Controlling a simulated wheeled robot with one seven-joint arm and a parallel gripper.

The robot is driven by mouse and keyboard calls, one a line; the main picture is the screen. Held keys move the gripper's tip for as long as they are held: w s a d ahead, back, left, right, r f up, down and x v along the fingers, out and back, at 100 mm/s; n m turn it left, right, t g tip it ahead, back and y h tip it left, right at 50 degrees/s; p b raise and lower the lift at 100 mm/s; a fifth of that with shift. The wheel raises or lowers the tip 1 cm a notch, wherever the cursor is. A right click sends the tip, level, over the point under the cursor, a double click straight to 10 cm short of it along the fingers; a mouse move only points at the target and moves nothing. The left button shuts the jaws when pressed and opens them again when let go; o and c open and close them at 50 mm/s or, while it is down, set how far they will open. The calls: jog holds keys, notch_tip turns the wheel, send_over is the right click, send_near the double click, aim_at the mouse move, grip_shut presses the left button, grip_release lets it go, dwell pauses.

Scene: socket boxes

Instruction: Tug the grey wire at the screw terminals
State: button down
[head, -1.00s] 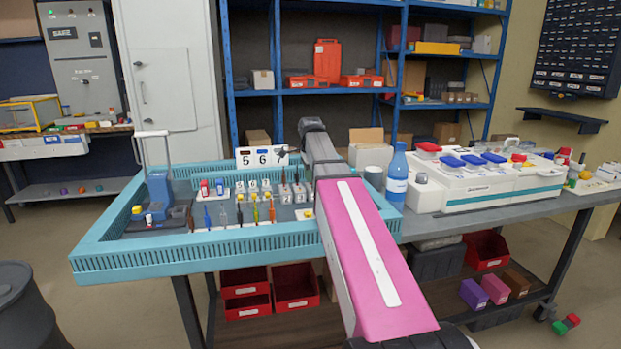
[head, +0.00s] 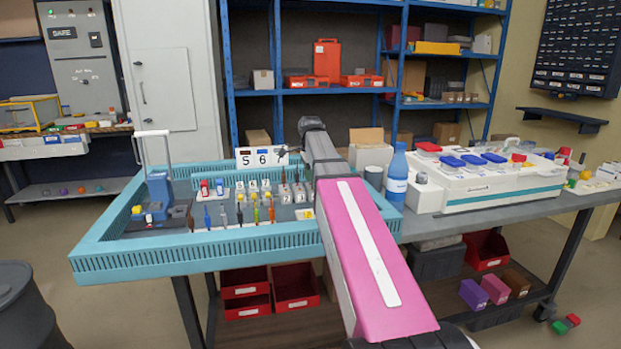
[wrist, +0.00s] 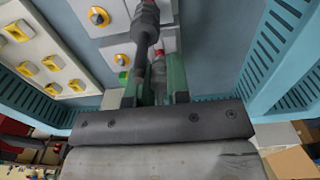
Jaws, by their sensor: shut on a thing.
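In the wrist view my gripper (wrist: 154,88) has its green fingers closed around a dark grey, cable-like piece, which I take to be the grey wire (wrist: 147,28). It runs up from between the fingers toward pale grey blocks (wrist: 122,54) on the panel. A second grey piece with a reddish band (wrist: 158,66) shows close beside it; I cannot tell if the fingers touch it. In the head view my gripper (head: 283,152) is small, near the sign with 5 and 6 at the back of the blue tray (head: 190,256). The wire's far end is not clear.
The tray's slotted walls rise on both sides in the wrist view (wrist: 285,60). White plates with yellow knobs (wrist: 50,63) lie to the left. In the head view a blue bottle (head: 397,178) and a white device (head: 490,182) stand right of my arm. Several coloured tools (head: 240,212) stand in the tray.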

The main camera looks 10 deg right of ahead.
jog(key=shift+f, duration=0.15)
dwell(0.4)
jog(key=c, duration=0.6)
grip_release()
jog(key=shift+r, duration=3.8)
